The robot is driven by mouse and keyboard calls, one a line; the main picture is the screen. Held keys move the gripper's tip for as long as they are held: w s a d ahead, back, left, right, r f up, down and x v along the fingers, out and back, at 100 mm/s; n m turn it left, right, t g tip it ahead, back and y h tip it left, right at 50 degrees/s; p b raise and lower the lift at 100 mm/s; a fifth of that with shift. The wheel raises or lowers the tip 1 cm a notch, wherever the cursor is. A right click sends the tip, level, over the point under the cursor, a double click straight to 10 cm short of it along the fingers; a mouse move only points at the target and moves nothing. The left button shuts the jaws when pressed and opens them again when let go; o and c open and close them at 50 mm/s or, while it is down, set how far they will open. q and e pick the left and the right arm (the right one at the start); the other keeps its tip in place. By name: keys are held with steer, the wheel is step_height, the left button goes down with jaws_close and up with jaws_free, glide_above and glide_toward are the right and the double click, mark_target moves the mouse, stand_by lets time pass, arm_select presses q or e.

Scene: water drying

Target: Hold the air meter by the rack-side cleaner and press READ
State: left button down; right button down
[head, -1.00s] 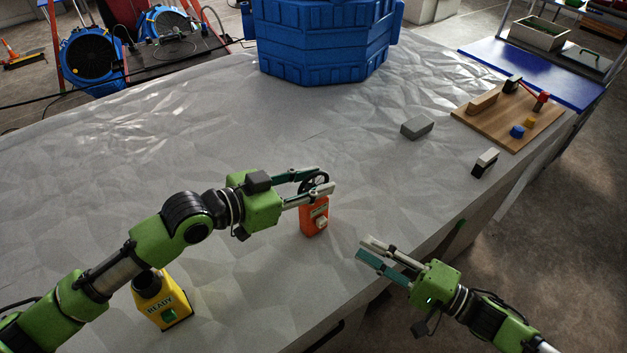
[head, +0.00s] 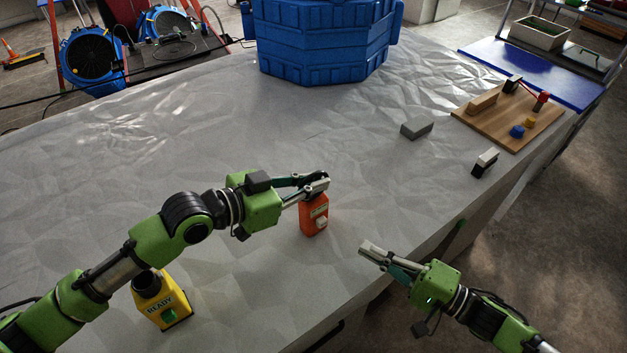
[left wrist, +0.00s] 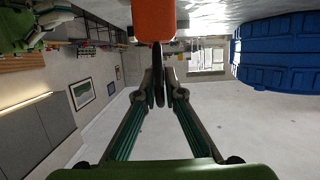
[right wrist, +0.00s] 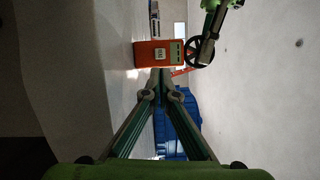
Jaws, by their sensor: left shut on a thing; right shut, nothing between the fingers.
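The orange air meter (head: 314,220) stands upright on the pale grey table in the head view, with a white button on its front. My left gripper (head: 321,183) is shut on the black ring on top of the meter. The ring shows edge-on between its fingers in the left wrist view (left wrist: 158,75), below the orange body (left wrist: 154,20). The button's label is too small to read in the right wrist view (right wrist: 159,54). My right gripper (head: 365,246) is shut and empty, to the right of the meter and apart from it. I cannot tell which thing is the rack-side cleaner.
A yellow unit (head: 160,300) labelled READY stands under my left arm. A large blue ribbed tub (head: 325,45) is at the back. A grey block (head: 417,128), a black-and-white block (head: 485,162) and a wooden board (head: 490,135) lie to the right. The table's middle is clear.

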mark_target(339, 256)
stand_by(0.8)
